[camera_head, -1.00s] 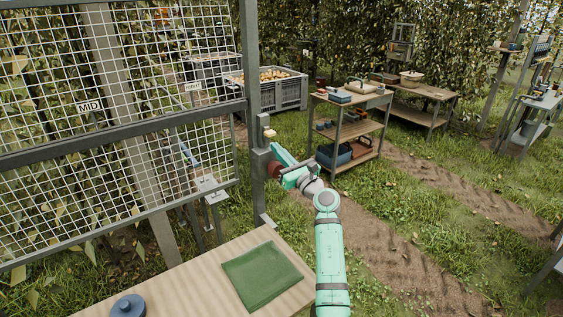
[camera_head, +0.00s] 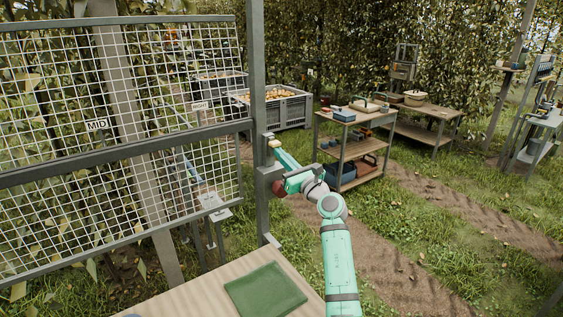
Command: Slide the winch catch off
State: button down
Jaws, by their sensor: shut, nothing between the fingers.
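The winch (camera_head: 266,178) is a grey fitting on the upright post (camera_head: 257,80) beside the mesh panel. A dark red round part (camera_head: 279,188) sits at its lower right. A small cream piece (camera_head: 273,142) shows at its top; I cannot tell whether this is the catch. My gripper (camera_head: 279,155) is at the end of the teal arm, close to the winch on its right side. It is shut and holds nothing. The fingertips are small and partly lost against the fitting, so I cannot tell whether they touch it.
The framed mesh panel (camera_head: 120,150) with a MID label fills the left. A bench with a green cloth (camera_head: 265,290) stands below. A grey crate of fruit (camera_head: 285,110) and a shelf cart (camera_head: 350,150) stand behind. Grass and a dirt track lie open to the right.

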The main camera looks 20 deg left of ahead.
jog(key=shift+r, duration=0.3)
jog(key=shift+f, duration=0.5)
jog(key=f, duration=0.3)
jog(key=shift+s+d+f, duration=0.1)
jog(key=shift+d+f, duration=0.15)
jog(key=shift+f, duration=0.15)
jog(key=v, duration=0.9)
jog(key=shift+s+d, duration=0.2)
jog(key=shift+s, duration=0.05)
